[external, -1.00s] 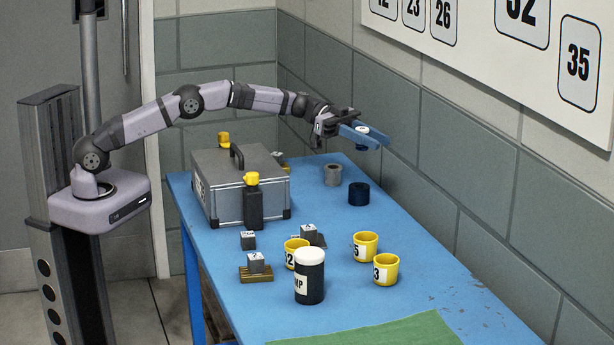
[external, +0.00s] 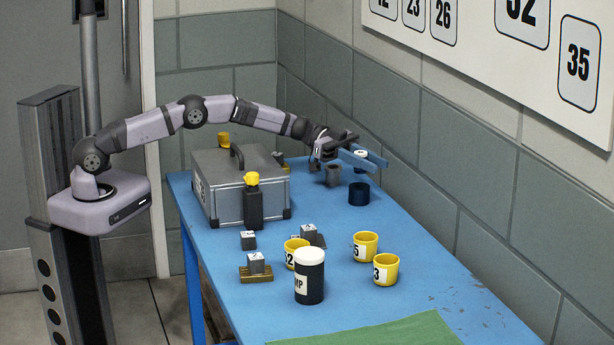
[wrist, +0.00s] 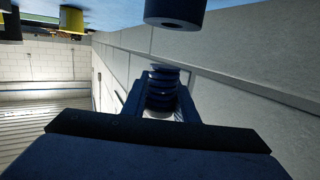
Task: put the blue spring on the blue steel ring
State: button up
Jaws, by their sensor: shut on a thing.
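The blue spring (external: 361,169) is held between the two blue fingers of my gripper (external: 368,160), with a pale top showing between them. In the wrist view its dark coils (wrist: 163,88) sit between the fingers (wrist: 160,102). The blue steel ring (external: 359,198) is a dark blue hollow cylinder standing on the table near the wall. In the external view the spring is above it, with a small gap. In the wrist view the ring (wrist: 174,14) is at the top edge, partly cut off and apart from the spring.
A grey ring (external: 333,179) stands left of the blue ring, partly behind my gripper. A grey case (external: 225,195), a black bottle with yellow cap (external: 253,208), yellow cups (external: 386,271) and a black jar (external: 309,284) are on the table. The tiled wall is close on the right.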

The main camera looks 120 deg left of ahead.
jog(key=shift+f, duration=1.8)
jog(key=shift+f, duration=0.15)
jog(key=o, duration=1.1)
jog(key=shift+s, duration=0.1)
jog(key=shift+s+a+r, duration=0.15)
jog(key=shift+s+r, duration=0.05)
jog(key=shift+s, duration=0.05)
jog(key=v, duration=1.1)
jog(key=shift+s+a+b, duration=0.1)
jog(key=shift+b, duration=0.3)
